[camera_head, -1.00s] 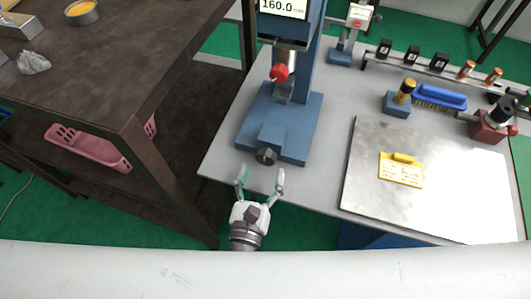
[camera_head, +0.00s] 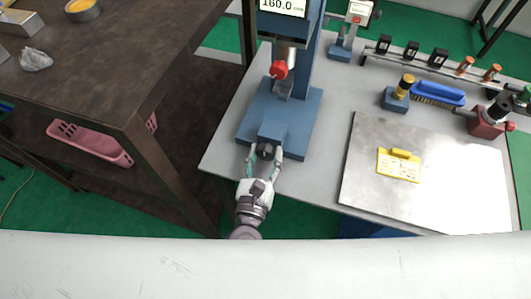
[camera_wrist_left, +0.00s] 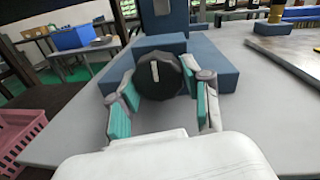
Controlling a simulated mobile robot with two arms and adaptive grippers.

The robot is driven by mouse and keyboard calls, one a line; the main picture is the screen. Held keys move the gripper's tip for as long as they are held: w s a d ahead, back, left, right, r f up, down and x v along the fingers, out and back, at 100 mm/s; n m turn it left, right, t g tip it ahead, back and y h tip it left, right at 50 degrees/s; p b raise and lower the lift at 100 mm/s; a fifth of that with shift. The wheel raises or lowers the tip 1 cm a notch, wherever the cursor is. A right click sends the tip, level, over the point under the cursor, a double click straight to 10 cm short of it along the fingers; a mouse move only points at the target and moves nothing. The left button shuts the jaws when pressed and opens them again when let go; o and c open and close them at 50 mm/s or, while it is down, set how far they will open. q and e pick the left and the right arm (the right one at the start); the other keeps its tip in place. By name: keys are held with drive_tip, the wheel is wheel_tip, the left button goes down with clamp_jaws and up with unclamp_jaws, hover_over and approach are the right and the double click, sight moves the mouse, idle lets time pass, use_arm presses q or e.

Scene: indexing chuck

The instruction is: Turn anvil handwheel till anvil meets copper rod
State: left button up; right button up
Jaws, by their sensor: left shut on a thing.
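The dark handwheel (camera_wrist_left: 158,80) with a pale mark on its face sits at the front of a blue block on the blue machine base (camera_head: 307,115). My left gripper (camera_head: 264,158) has its fingers on both sides of the handwheel and is shut on it. In the left wrist view, the teal-padded fingers (camera_wrist_left: 161,97) flank the wheel. Above the base are a red knob (camera_head: 279,70) and a small grey part (camera_head: 283,90); I cannot tell which part is the anvil. Copper-coloured cylinders (camera_head: 466,65) stand in a rack at the right; no copper rod is clear in the machine.
A display (camera_head: 285,6) tops the machine. A steel plate (camera_head: 420,210) with a yellow tag (camera_head: 399,167) lies to the right. A blue brush (camera_head: 438,93) and a red clamp-like device (camera_head: 488,122) stand behind it. A dark table (camera_head: 90,80) is at left.

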use_arm(q)
drive_tip(key=shift+m, duration=0.3)
drive_tip(key=m, duration=0.2)
drive_tip(key=shift+m, duration=0.4)
drive_tip(key=shift+a+m, duration=0.1)
drive_tip(key=shift+m, duration=1.6)
drive_tip(key=o, duration=1.2)
drive_tip(key=shift+c, duration=0.2)
drive_tip(key=v, duration=1.2)
drive_tip(key=shift+f, duration=0.25)
